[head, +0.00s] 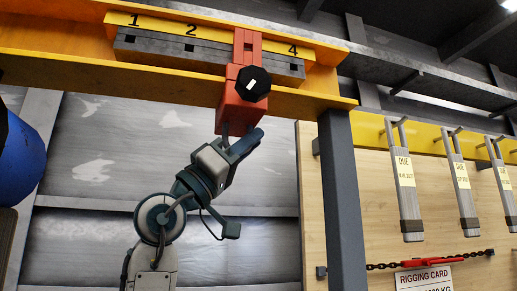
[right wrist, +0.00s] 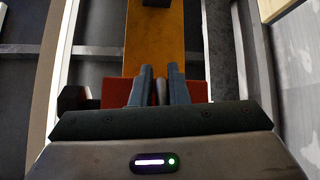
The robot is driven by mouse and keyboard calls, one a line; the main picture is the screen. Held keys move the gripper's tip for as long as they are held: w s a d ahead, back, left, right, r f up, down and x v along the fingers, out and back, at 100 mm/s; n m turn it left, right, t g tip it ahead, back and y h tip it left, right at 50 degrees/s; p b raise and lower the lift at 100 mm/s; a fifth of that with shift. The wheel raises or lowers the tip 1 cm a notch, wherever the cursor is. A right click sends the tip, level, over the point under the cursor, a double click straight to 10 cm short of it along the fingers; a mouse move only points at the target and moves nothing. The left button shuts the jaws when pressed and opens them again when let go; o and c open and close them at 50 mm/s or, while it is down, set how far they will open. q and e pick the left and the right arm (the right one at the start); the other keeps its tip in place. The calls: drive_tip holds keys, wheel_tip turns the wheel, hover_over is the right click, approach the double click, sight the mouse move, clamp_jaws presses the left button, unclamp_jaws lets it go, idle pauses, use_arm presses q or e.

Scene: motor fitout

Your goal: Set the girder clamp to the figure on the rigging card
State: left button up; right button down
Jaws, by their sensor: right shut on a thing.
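The red girder clamp (head: 236,112) hangs on the yellow girder (head: 180,63). Its upright covers the place on the scale between the 2 and the 4. A black knob (head: 253,83) with a white mark is on its front. My right gripper (head: 240,132) is below the clamp, shut on a grey stem under it. In the right wrist view the stem (right wrist: 160,90) shows between the two fingers, with the red clamp body (right wrist: 197,91) behind. The rigging card (head: 425,276) is at the lower right, cut off by the frame; its figure cannot be read in full. My left gripper is not in view.
A grey post (head: 342,200) stands right of the clamp. Grey slings (head: 408,205) with yellow tags hang from pegs on the wooden board. A chain with a red part (head: 432,262) hangs above the card. A blue rounded object (head: 22,160) is at the left edge.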

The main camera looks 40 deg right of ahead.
drive_tip(key=shift+w+a, duration=0.3)
drive_tip(key=shift+a, duration=0.15)
drive_tip(key=c, duration=1.5)
unclamp_jaws()
drive_tip(key=shift+s+d, duration=0.15)
drive_tip(key=shift+d, duration=0.1)
drive_tip(key=shift+c, duration=0.2)
drive_tip(key=shift+o, duration=0.3)
drive_tip(key=shift+s+d, duration=0.15)
drive_tip(key=shift+d, duration=0.3)
drive_tip(key=shift+a+f, duration=0.15)
drive_tip(key=shift+a, duration=0.1)
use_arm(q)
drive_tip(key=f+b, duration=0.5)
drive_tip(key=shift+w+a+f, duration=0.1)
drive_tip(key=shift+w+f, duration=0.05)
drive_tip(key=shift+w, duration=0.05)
use_arm(e)
drive_tip(key=v, duration=1)
drive_tip(key=shift+f, duration=0.2)
